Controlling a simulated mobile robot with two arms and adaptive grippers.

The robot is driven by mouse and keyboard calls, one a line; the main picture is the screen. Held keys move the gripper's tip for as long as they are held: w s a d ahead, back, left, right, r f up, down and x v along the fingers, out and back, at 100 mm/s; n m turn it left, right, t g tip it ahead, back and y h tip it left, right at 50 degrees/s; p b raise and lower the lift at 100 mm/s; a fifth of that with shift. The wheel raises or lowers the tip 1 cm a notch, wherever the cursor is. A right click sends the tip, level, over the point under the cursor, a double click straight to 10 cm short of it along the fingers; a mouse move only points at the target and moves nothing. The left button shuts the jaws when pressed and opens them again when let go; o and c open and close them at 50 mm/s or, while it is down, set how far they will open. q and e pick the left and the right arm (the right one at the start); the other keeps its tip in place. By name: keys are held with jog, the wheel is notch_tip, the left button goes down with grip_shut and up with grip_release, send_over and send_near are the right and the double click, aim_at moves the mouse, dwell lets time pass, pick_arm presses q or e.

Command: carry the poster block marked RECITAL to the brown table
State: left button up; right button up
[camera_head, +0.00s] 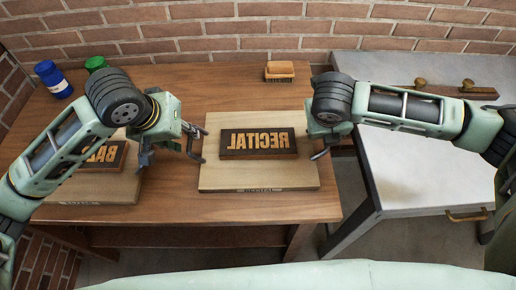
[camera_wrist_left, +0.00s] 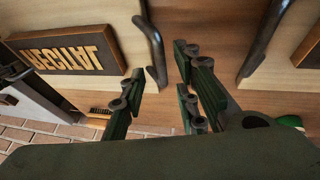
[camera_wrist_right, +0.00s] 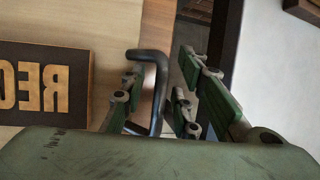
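The RECITAL poster block (camera_head: 220,178) is a pale wooden board with a dark panel of mirrored orange letters and a dark handle at each side. It lies flat on the brown wooden table (camera_head: 160,205). My left gripper (camera_head: 194,143) is at its left handle; in the left wrist view the handle (camera_wrist_left: 152,45) shows between the open fingers (camera_wrist_left: 155,95). My right gripper (camera_head: 318,142) is at its right handle; in the right wrist view the handle (camera_wrist_right: 152,58) shows between the open fingers (camera_wrist_right: 155,95). I cannot tell whether any finger touches a handle.
A second, similar block (camera_head: 75,212) lies at the left, partly hidden by my left arm. A blue jar (camera_head: 53,80), a green-capped jar (camera_head: 95,64) and a brush (camera_head: 280,71) stand at the back. A grey-topped table (camera_head: 420,175) with a wooden bar (camera_head: 450,88) is at the right.

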jog(key=shift+r, duration=0.1)
pick_arm(q)
jog(key=v, duration=0.8)
jog(key=shift+r, duration=0.3)
pick_arm(e)
jog(key=v, duration=1.2)
pick_arm(q)
jog(key=shift+s, duration=0.1)
